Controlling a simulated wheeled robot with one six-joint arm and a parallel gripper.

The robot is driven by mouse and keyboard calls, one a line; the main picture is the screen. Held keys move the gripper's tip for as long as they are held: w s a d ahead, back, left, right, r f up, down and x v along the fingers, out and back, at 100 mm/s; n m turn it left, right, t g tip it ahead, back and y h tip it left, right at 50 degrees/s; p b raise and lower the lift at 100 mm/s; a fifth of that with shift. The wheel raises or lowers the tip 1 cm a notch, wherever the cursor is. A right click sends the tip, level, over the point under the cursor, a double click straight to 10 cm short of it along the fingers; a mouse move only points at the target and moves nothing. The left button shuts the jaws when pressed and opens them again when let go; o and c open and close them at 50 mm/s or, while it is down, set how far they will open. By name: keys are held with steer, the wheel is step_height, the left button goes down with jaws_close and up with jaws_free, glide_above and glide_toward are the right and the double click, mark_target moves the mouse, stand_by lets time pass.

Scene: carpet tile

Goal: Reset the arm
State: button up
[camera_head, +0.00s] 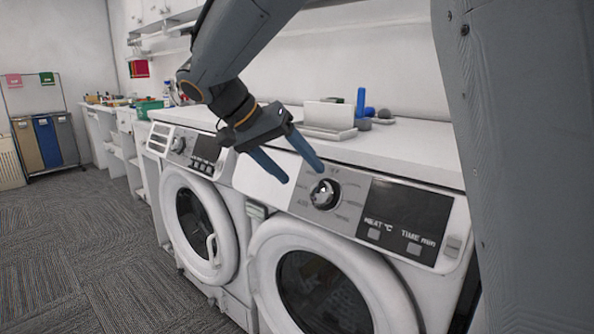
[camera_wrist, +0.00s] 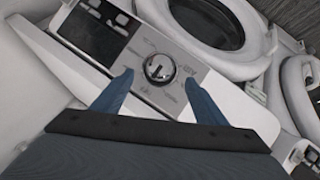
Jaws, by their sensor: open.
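My gripper (camera_head: 305,166) has two blue fingers. It is open and empty, above the front panel of the nearer washing machine (camera_head: 262,243). The fingers point toward the round control knob (camera_head: 325,194), which is just beyond their tips. In the wrist view the knob (camera_wrist: 159,69) shows between and ahead of the two fingertips (camera_wrist: 158,85), apart from both. My arm reaches down from the top of the head view.
A second washing machine (camera_head: 188,216) stands to the left. On the counter (camera_head: 400,146) are a white box-like item (camera_head: 328,115), a blue bottle-shaped item (camera_head: 360,103) and small grey round things. Sorting bins (camera_head: 47,143) stand far left. The carpet (camera_head: 80,255) there is clear.

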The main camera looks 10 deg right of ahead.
steer(key=s+f+n+g+y, duration=0.1)
steer(key=s+f+n+y, duration=0.3)
steer(key=s+f, duration=0.65)
steer(key=s+f+n+g+y, duration=0.1)
steer(key=s+f+n+y, duration=0.5)
steer(key=s, duration=0.7)
steer(key=d+r+m+h+p, duration=0.2)
steer(key=d+r+p, duration=0.2)
steer(key=p, duration=0.9)
steer(key=shift+s+d+r+m, duration=0.35)
steer(key=shift+r+m, duration=0.05)
steer(key=shift+r, duration=0.15)
